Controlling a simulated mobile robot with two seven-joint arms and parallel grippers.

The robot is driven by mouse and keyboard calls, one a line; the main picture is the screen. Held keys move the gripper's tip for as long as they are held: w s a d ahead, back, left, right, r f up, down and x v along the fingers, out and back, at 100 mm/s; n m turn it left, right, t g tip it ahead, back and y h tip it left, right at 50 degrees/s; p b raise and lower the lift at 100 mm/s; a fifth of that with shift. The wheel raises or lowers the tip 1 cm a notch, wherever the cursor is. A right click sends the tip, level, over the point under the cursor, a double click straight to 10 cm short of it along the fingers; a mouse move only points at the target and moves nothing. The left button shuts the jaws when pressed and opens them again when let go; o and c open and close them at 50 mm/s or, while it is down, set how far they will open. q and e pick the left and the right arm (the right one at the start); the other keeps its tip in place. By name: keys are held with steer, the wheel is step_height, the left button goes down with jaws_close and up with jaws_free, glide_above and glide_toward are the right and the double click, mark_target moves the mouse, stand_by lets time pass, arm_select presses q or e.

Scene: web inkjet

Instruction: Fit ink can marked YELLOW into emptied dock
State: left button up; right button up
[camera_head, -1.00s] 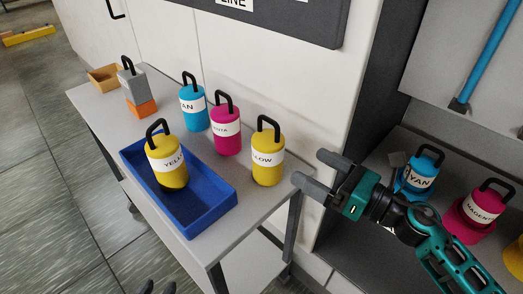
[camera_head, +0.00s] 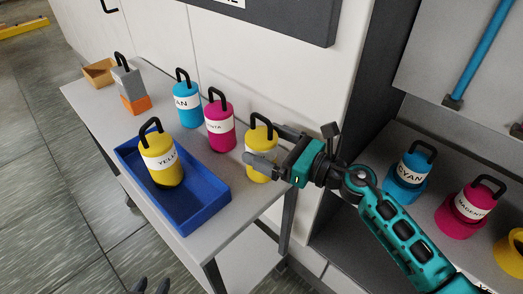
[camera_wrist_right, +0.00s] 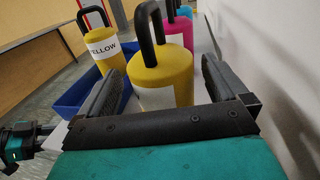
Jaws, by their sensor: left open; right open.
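A yellow can (camera_head: 259,172) with a black loop handle stands upright at the cart's right end; my right gripper hides part of its label. My right gripper (camera_head: 272,148) is open, with one finger on each side of this can. The right wrist view shows the can (camera_wrist_right: 165,72) between the spread fingers (camera_wrist_right: 160,90); contact cannot be told. Another yellow can (camera_head: 164,172), its label partly readable as YELLOW, stands in the blue tray (camera_head: 205,217). A yellow dock collar (camera_head: 508,258) with a dark opening shows at the right edge. My left gripper (camera_head: 152,287) is open at the bottom edge.
A cyan can (camera_head: 187,112) and a magenta can (camera_head: 220,138) stand behind on the cart (camera_head: 95,115). In the machine bay, a cyan can (camera_head: 411,165) and a magenta can (camera_head: 473,202) sit in docks.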

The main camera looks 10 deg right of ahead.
mark_target(255, 137)
steer(key=x, duration=0.4)
steer(key=shift+d, duration=0.1)
steer(key=c, duration=1.3)
steer(key=shift+r, duration=0.15)
steer(key=shift+c, duration=0.3)
steer(key=shift+r, duration=0.1)
